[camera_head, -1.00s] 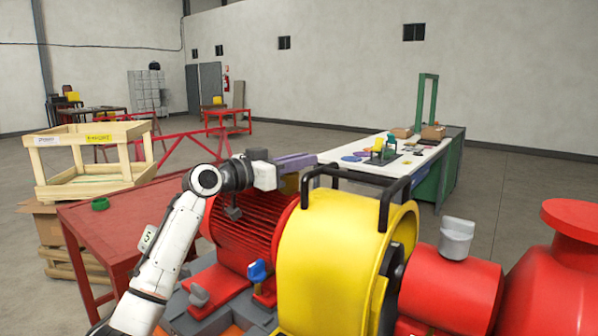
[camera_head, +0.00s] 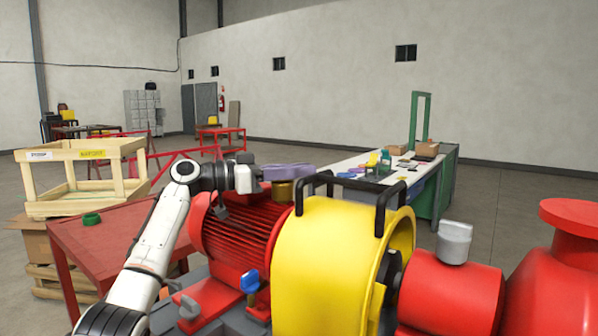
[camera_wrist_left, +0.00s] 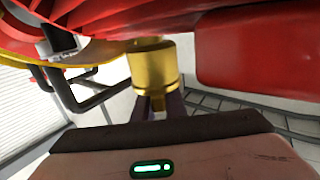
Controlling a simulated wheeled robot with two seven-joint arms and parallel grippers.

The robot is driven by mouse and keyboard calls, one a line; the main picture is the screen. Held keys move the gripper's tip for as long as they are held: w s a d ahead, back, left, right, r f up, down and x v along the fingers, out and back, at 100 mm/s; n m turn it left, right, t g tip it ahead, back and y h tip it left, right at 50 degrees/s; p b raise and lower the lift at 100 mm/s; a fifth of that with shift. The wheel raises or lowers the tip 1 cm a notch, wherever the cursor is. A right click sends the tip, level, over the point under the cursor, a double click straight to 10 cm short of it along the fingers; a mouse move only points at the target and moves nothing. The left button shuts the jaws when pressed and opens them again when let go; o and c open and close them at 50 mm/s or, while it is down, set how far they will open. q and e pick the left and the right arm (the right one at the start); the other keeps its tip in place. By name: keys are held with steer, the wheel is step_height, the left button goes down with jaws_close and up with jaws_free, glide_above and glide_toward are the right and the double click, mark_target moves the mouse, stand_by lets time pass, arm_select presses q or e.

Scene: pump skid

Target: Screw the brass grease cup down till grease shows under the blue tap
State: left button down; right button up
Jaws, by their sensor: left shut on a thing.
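The brass grease cup (camera_head: 283,190) shows above the red finned motor, under the purple fingers of my left gripper (camera_head: 298,172). In the left wrist view the cup (camera_wrist_left: 153,68) is a gold cylinder between the finger ends, close to red machine parts. My left gripper is shut on it. The blue tap (camera_head: 250,281) stands low in front of the motor, left of the yellow guard. I cannot make out grease under it. My right gripper is not in view.
The yellow guard (camera_head: 320,255) with black handles (camera_head: 380,205) stands close right of the cup. The red motor (camera_head: 240,240) lies below my left wrist.

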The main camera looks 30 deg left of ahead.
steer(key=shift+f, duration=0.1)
arm_select(q)
steer(key=c, duration=1.8)
jaws_free()
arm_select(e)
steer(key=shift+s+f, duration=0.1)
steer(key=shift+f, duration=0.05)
arm_select(q)
steer(key=shift+s+a+f, duration=0.1)
steer(key=shift+s+a, duration=0.05)
steer(key=b+v, duration=0.2)
steer(key=v, duration=0.7)
steer(key=shift+s+a, duration=0.1)
steer(key=shift+s, duration=0.1)
steer(key=shift+s+a, duration=0.1)
steer(key=shift+s, duration=0.1)
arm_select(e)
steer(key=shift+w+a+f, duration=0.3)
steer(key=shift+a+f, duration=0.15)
